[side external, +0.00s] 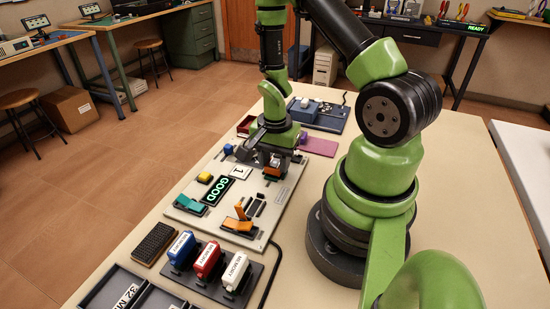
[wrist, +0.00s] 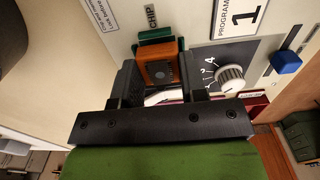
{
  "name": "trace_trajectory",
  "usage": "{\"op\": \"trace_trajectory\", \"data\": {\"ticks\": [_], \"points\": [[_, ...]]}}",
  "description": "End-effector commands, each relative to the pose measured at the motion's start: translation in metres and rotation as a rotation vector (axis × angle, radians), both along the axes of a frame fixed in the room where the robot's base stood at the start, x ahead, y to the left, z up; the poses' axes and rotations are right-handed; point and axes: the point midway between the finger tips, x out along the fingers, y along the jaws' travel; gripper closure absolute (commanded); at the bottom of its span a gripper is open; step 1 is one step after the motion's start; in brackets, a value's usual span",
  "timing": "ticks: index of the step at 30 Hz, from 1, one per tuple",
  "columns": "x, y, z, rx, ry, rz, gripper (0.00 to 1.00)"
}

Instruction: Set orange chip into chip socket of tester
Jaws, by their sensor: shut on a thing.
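The orange chip (wrist: 158,66) is between the two fingers of my gripper (wrist: 157,82), which is shut on it. In the side external view the chip (side external: 272,171) shows as a small orange patch under my gripper (side external: 270,162), over the far part of the pale tester (side external: 215,220). In the wrist view the green chip socket (wrist: 153,34), beside the CHIP label, shows past the chip's upper edge. The chip overlaps the socket in that view; I cannot tell whether it is above it or in it. In the side external view the socket is hidden.
The tester carries a lit GOOD display (side external: 217,190), a yellow button (side external: 204,177), teal (side external: 190,203) and orange (side external: 240,222) levers, and a dial (wrist: 230,78). Blue, red and white memory modules (side external: 207,260) stand in front. A pink mat (side external: 319,146) lies behind.

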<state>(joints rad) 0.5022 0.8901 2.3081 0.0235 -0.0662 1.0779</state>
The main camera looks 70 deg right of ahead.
Motion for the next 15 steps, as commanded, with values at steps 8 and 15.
{"op": "trace_trajectory", "data": {"ticks": [8, 15], "points": [[-0.0001, 0.0000, -0.0036, 0.000, 0.001, 0.000, 0.78], [-0.0001, 0.0000, -0.0064, 0.000, 0.001, 0.000, 0.78]]}}
